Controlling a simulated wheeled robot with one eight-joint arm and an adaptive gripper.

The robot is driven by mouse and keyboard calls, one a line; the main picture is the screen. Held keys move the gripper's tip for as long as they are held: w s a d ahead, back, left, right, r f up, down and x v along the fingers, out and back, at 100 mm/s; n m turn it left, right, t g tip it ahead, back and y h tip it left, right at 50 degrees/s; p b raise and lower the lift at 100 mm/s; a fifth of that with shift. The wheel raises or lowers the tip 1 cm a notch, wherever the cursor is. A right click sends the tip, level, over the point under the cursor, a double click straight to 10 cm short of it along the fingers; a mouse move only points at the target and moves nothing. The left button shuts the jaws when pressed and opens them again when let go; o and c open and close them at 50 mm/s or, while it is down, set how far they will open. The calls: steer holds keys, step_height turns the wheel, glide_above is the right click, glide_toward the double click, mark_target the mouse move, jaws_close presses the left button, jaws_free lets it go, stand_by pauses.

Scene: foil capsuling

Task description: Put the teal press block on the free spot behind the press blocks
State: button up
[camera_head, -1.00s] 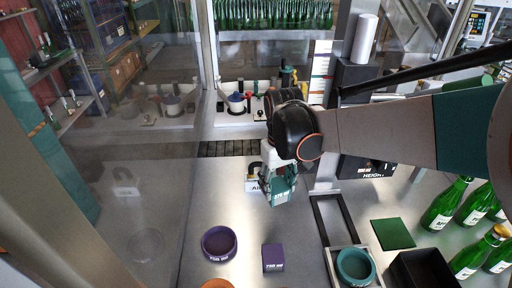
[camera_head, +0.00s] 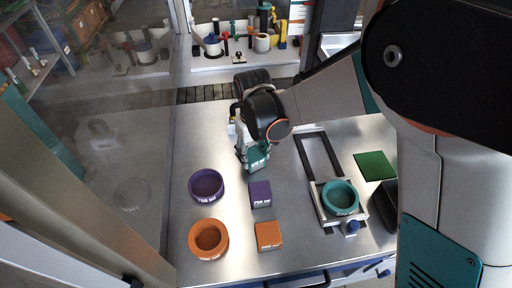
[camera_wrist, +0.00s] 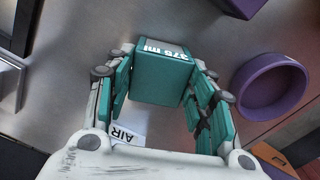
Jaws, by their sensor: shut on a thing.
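The orange press block (camera_head: 268,235) stands in front of the purple one, in the same row. The teal block looks close to the table (camera_head: 290,215); I cannot tell whether it touches. The spot under it is hidden.
A purple ring (camera_head: 206,186) and an orange ring (camera_head: 208,240) stand left of the blocks. A teal ring (camera_head: 340,196) sits on a slide at the right, near a green pad (camera_head: 375,166). An AIR label (camera_wrist: 125,134) shows by my gripper.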

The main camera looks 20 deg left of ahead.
mark_target(253, 155)
steer(key=o, duration=1.2)
steer(key=shift+f, duration=0.1)
step_height(253, 155, up, 12)
steer(key=shift+r+p, duration=0.15)
steer(key=shift+p, duration=1)
